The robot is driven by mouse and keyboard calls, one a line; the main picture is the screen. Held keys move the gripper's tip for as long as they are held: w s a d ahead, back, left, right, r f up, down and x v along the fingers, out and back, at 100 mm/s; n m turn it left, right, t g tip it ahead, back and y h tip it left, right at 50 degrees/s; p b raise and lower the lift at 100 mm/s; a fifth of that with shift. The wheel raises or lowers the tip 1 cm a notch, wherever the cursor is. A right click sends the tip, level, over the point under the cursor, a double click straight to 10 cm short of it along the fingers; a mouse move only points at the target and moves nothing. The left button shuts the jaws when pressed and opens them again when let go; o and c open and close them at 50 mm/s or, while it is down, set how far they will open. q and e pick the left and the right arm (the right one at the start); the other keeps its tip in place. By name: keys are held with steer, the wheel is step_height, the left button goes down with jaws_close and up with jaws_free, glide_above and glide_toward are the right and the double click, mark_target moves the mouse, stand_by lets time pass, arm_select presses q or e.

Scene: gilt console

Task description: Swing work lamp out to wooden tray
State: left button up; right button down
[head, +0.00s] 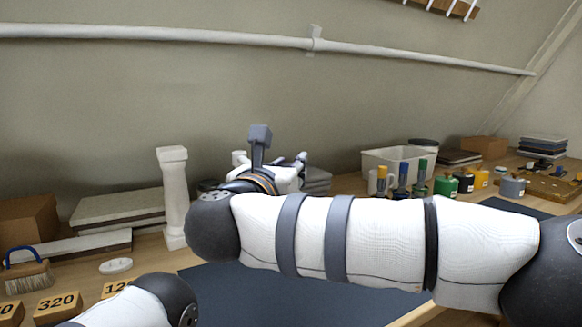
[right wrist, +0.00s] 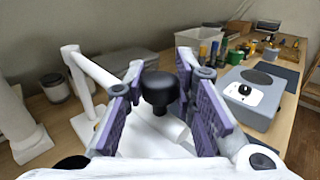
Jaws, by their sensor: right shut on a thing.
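In the right wrist view my right gripper (right wrist: 160,72) has its purple-padded fingers closed around a black knob (right wrist: 158,92) on a short white tube, which looks like part of the work lamp. A white jointed arm on a post (right wrist: 76,82), likely the lamp's, stands just left of the fingers. In the head view my right arm reaches across from the right and hides most of the lamp and the gripper. A flat brown wooden piece with small items, probably the wooden tray (head: 553,190), lies at the far right. My left gripper is outside the view.
A white pillar (head: 173,200) stands left of my right arm, near stone slabs (head: 120,206), a brush (head: 26,278) and numbered blocks (head: 58,305). A white bin (head: 378,160) and several bottles line the back right. A grey box (right wrist: 240,112) stands right of the gripper.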

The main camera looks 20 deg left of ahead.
steer(key=shift+r, duration=0.1)
steer(key=c, duration=1.3)
jaws_free()
steer(key=shift+a, duration=0.1)
steer(key=s, duration=1.2)
steer(key=shift+a, duration=0.1)
